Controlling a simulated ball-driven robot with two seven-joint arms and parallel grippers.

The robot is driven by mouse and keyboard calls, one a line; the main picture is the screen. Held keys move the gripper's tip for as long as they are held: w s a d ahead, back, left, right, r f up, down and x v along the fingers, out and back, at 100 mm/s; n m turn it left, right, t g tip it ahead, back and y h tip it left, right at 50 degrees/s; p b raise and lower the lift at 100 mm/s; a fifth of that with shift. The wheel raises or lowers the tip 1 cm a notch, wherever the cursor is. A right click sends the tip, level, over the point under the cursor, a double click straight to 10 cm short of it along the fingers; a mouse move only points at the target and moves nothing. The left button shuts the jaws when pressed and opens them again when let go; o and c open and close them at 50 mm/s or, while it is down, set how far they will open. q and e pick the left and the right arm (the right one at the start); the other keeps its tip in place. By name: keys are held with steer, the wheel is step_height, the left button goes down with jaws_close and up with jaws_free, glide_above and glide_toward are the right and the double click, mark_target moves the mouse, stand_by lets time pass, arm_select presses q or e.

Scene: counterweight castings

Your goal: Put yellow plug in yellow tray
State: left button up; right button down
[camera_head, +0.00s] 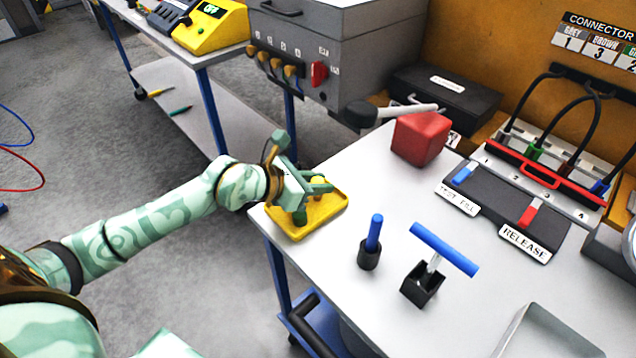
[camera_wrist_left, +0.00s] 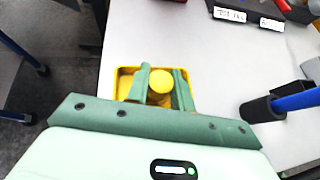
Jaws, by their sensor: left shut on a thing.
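The yellow tray (camera_head: 335,212) lies at the near left corner of the grey worktable; its rim also shows in the left wrist view (camera_wrist_left: 124,88). My left gripper (camera_head: 318,185) is over the tray, shut on the yellow plug (camera_head: 318,181). In the left wrist view the plug's round yellow top (camera_wrist_left: 161,80) sits between the two green fingers, within the tray's outline. The plug's lower part is hidden, so I cannot tell whether it touches the tray floor. My right gripper is not in view.
A black holder with a blue peg (camera_head: 374,235) and a blue T-handle (camera_head: 444,250) in a black block stand right of the tray. A red block (camera_head: 420,138) and a mallet (camera_head: 390,112) are behind. A connector panel (camera_head: 510,195) is at the right. The table's middle is clear.

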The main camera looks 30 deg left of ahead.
arm_select(q)
steer(key=o, duration=1)
steer(key=shift+f, duration=0.1)
steer(key=shift+c, duration=0.2)
steer(key=shift+s+r, duration=0.2)
steer(key=shift+r, duration=0.1)
steer(key=p+v, duration=0.4)
steer(key=v, duration=0.7)
steer(key=shift+s+a+r, duration=0.1)
steer(key=shift+s+a, duration=0.1)
steer(key=shift+a, duration=0.1)
